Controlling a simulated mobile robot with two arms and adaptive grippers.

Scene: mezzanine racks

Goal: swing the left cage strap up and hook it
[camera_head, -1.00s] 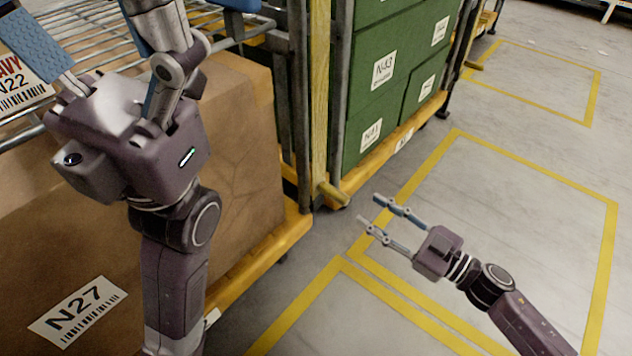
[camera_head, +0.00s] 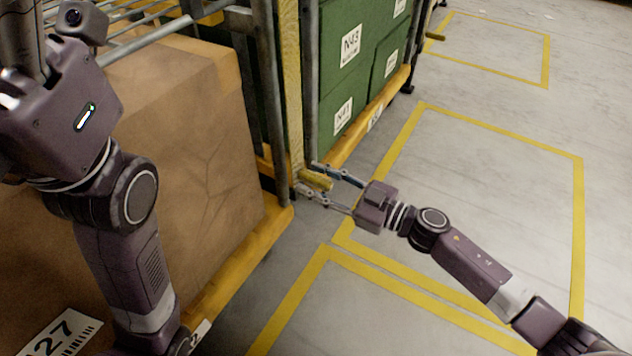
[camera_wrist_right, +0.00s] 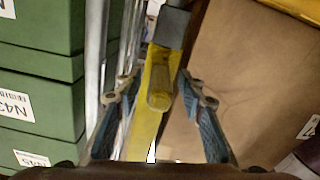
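The yellow strap (camera_head: 290,75) hangs straight down between the cage with the big brown box (camera_head: 190,130) and the cage with green boxes. Its lower end has a yellow grip bar (camera_head: 317,180) that sticks out. My right gripper (camera_head: 306,178) is open, with one finger on each side of this bar. In the right wrist view the bar (camera_wrist_right: 160,90) lies between the open fingers, with gaps on both sides. My left gripper is at the upper left by the wire shelf; its body (camera_head: 58,110) shows, but its fingers are cut off or hidden. No hook can be made out.
Grey cage posts (camera_head: 270,100) stand close beside the strap. Green boxes (camera_head: 345,65) fill the cage to the right. Yellow base edges (camera_head: 245,255) run along the cage bottoms. The floor (camera_head: 490,150) to the right, marked with yellow lines, is clear.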

